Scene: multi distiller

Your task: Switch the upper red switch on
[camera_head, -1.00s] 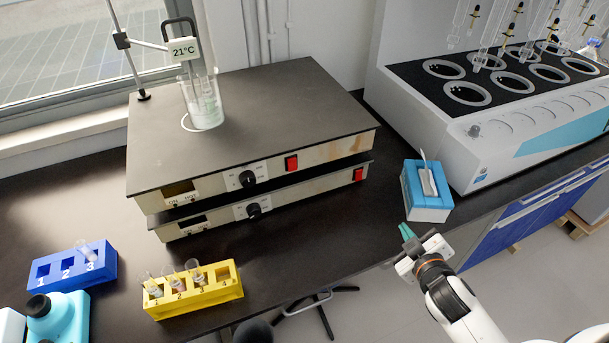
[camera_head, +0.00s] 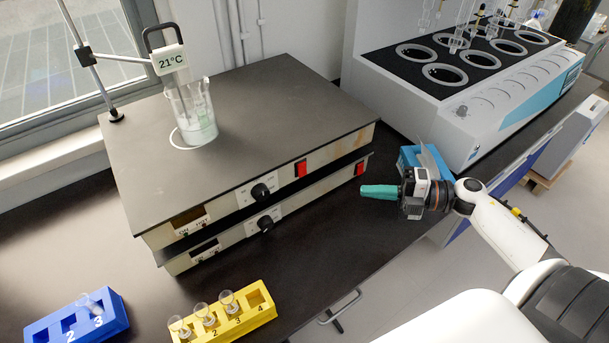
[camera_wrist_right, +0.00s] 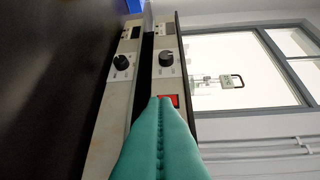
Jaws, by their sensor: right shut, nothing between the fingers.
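Two hot-plate units are stacked on the dark bench. The upper red switch (camera_head: 300,168) is on the front of the upper unit (camera_head: 240,120), to the right of its black knob. It also shows in the right wrist view (camera_wrist_right: 174,100), partly covered by the fingertips. The lower red switch (camera_head: 360,167) is on the lower unit, near its right end. My right gripper (camera_head: 363,191) has shut green fingers, empty, pointing toward the front panels and apart from the upper switch in the head view. The wrist view shows the fingers (camera_wrist_right: 161,99) pressed together. My left gripper is out of view.
A glass beaker (camera_head: 192,115) stands on the upper plate beside a thermometer stand reading 21°C. Yellow (camera_head: 235,318) and blue (camera_head: 105,318) tube racks stand in front. A blue box (camera_head: 410,157) and white multi-well device (camera_head: 470,130) are to the right.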

